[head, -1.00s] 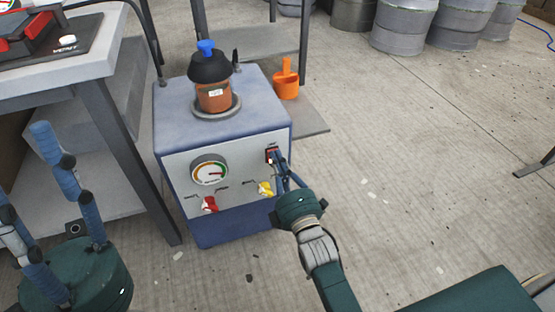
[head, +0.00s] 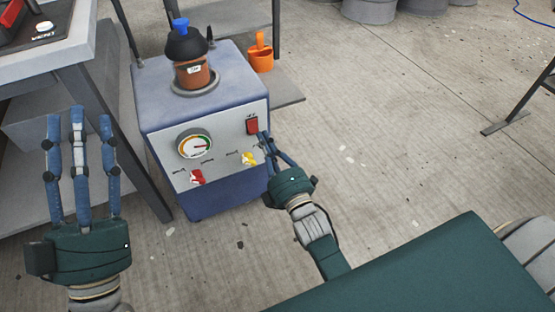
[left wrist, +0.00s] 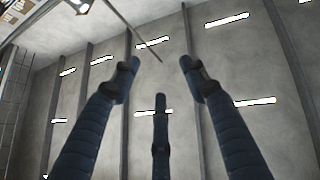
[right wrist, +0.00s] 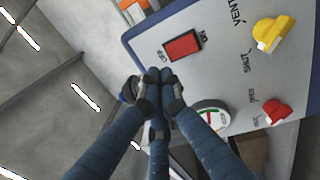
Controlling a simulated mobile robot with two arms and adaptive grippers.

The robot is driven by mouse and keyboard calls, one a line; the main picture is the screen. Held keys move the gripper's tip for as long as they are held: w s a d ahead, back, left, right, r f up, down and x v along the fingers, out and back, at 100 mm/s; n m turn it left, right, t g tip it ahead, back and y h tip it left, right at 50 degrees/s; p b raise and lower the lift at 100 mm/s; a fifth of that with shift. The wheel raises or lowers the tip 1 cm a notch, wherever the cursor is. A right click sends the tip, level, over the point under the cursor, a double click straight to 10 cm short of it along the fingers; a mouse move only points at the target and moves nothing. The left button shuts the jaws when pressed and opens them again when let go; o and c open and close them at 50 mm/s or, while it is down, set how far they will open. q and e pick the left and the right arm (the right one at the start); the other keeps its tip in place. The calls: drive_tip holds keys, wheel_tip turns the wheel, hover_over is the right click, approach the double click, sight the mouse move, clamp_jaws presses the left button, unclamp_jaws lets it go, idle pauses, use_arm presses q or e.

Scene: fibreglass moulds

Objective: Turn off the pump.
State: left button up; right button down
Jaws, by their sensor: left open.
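The pump (head: 214,121) is a blue box with a pale front panel. Its red rocker switch (head: 252,125) sits at the panel's upper right, and also shows in the right wrist view (right wrist: 183,46) between the labels OFF and ON. I cannot tell which side is pressed in. My right gripper (head: 264,140) has its fingertips together and empty, just beside and below the switch. In the right wrist view they (right wrist: 158,80) look apart from it, though contact is hard to judge. My left gripper (head: 80,115) is open and empty, fingers upward, left of the pump.
The panel carries a gauge (head: 195,144), a red valve handle (head: 197,177) and a yellow one (head: 248,158). A jar with a blue cap (head: 192,72) stands on top. A grey table (head: 60,45) is at left, an orange container (head: 261,57) behind.

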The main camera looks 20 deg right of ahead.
use_arm(q)
drive_tip(key=w+f+g+y+p, duration=0.1)
drive_tip(key=w+f+g, duration=0.1)
drive_tip(key=f, duration=0.4)
drive_tip(key=w+f+g+y+p, duration=0.1)
drive_tip(key=w+f+g, duration=0.1)
drive_tip(key=f+g, duration=0.2)
drive_tip(key=shift+w+f, duration=0.3)
drive_tip(key=shift+f, duration=0.7)
use_arm(e)
drive_tip(key=s, duration=0.7)
drive_tip(key=shift+s+d+r, duration=0.2)
drive_tip(key=shift+s+r, duration=0.15)
drive_tip(key=shift+r, duration=0.05)
